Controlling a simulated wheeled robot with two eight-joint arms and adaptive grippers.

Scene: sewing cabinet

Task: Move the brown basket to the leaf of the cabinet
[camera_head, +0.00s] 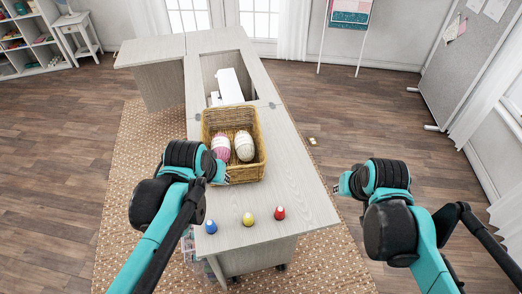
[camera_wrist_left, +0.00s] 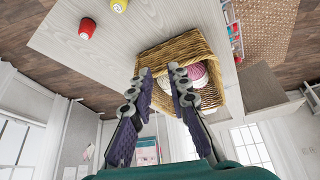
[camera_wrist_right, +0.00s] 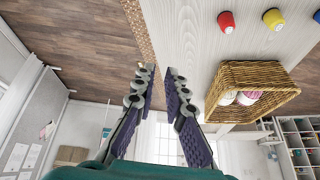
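The brown wicker basket (camera_head: 250,172) stands on the pale wooden cabinet top (camera_head: 300,190), in front of the sewing machine opening. It holds a pink and a white yarn ball. A leaf (camera_head: 150,52) extends left at the cabinet's far end. My left gripper (camera_head: 222,174) is at the basket's front left corner. In the left wrist view its fingers (camera_wrist_left: 160,72) are apart in front of the basket (camera_wrist_left: 180,48); whether they straddle the rim, I cannot tell. My right gripper (camera_head: 342,186) is off the cabinet's right edge, open and empty, its fingers (camera_wrist_right: 158,70) apart from the basket (camera_wrist_right: 245,85).
Blue (camera_head: 211,226), yellow (camera_head: 248,219) and red (camera_head: 280,212) small items stand near the cabinet's front edge. A white sewing machine (camera_head: 230,85) sits in the opening behind the basket. Bare floor (camera_head: 430,165) lies to the right.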

